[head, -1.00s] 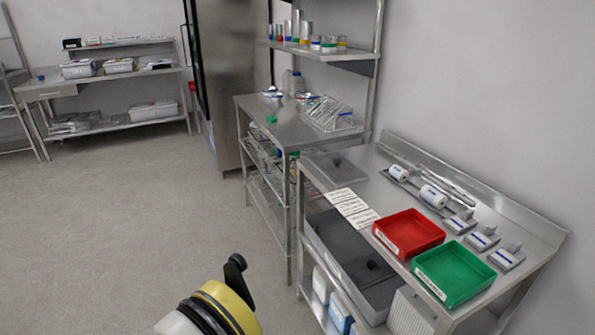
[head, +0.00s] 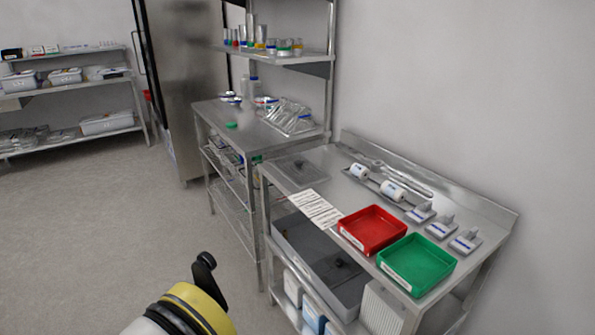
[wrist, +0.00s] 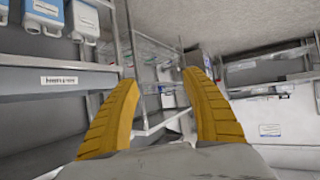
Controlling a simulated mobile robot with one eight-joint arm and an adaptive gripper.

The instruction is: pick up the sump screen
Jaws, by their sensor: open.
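My gripper (wrist: 160,80) shows in the wrist view as two yellow fingers, apart, with nothing between them. In the head view only a yellow and black part of my arm shows at the bottom, left of the steel bench; the fingers are not clear there. I cannot identify the sump screen for sure. A small dark item (head: 340,263) lies in the grey basin (head: 300,236) below the bench top, and a dark spot (head: 297,164) shows on the bench's far left corner; either is too small to name. My gripper is apart from both.
The steel bench (head: 330,165) holds a red tray (head: 372,230), a green tray (head: 417,264), white rolls (head: 393,190) and several small blocks. A second steel table (head: 250,125) stands behind it. The floor (head: 90,240) at left is clear. Shelving frames show beyond the fingers in the wrist view.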

